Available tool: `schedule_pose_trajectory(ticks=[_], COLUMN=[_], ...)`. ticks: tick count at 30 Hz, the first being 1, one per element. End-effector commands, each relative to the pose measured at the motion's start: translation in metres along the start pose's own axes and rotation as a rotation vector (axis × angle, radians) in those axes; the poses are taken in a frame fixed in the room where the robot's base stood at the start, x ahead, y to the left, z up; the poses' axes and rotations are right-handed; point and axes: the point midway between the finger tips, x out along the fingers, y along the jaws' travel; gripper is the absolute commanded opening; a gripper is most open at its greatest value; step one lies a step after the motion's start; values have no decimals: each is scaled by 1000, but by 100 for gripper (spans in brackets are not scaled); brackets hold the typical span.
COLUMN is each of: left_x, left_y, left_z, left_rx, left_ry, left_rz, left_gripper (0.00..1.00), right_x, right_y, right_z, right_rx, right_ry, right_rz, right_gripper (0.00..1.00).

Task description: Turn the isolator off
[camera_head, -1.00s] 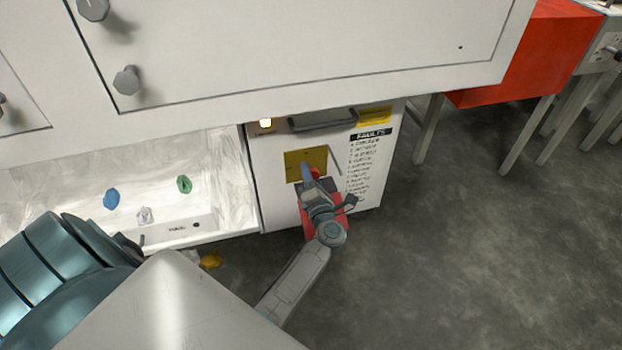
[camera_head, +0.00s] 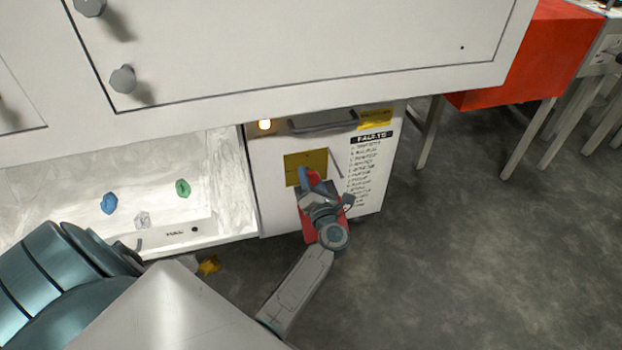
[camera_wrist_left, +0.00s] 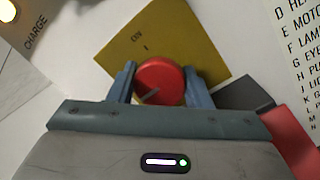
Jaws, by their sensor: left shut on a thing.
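The isolator has a round red knob (camera_wrist_left: 160,82) with a grey mark on a yellow plate (camera_wrist_left: 200,50), which is tilted in the left wrist view. Small lettering marks the plate above the knob. My left gripper (camera_wrist_left: 165,85) is shut on the knob, with one finger on each side. In the head view my left gripper (camera_head: 310,182) is at the yellow plate (camera_head: 292,160) on the white cabinet front, and the knob (camera_head: 314,177) shows partly between its fingers. My right gripper is not in view.
A handle (camera_head: 324,120) and a lit orange lamp (camera_head: 265,124) sit above the plate. A printed faults list (camera_head: 368,165) is to the right. An open white bay (camera_head: 80,160) with small coloured pieces is to the left. Grey floor (camera_head: 500,260) lies clear at right.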

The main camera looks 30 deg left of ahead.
Motion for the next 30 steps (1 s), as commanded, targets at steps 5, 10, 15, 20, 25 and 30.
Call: schedule_pose_trajectory(ticks=[5, 10, 15, 20, 25, 30], left_x=[0, 0, -2, -21, -56, -87], left_y=[0, 0, 0, 0, 0, 0], left_z=[0, 0, 0, 0, 0, 0], left_rx=[-1, 0, 0, -1, -1, 0], left_ry=[1, 1, 1, 3, 5, 4], left_rz=[0, 0, -1, -4, -4, -3], left_gripper=[62, 66, 66, 66, 66, 66], right_x=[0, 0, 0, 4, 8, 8], right_y=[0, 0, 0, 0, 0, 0], right_z=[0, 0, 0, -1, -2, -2], right_rx=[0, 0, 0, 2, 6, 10], right_ry=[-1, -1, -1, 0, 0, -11], right_rz=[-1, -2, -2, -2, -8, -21], right_gripper=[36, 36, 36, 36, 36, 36])
